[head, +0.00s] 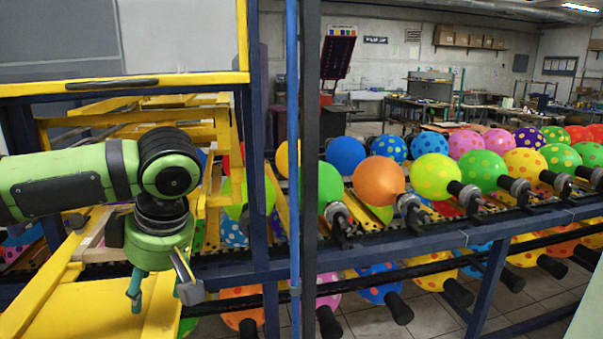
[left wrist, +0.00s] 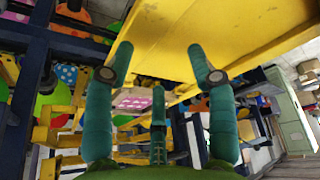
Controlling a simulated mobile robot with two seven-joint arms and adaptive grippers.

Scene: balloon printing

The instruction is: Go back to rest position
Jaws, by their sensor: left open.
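My left gripper (head: 160,287) is at the left of the head view, at the end of the green arm. Its fingers point down in front of a yellow panel (head: 100,310) of the balloon printing machine. In the left wrist view the teal fingers of the left gripper (left wrist: 160,64) are spread apart with nothing between them. The yellow panel (left wrist: 160,30) fills the upper part of that view beyond the fingertips. I cannot tell whether a finger touches it. My right gripper is not in view.
Balloons on black holders line the rack (head: 440,240), among them an orange balloon (head: 378,181) and a green balloon (head: 482,171). A blue post (head: 292,150) and a dark post (head: 310,130) stand right of my left arm. Workbenches (head: 415,105) stand far behind.

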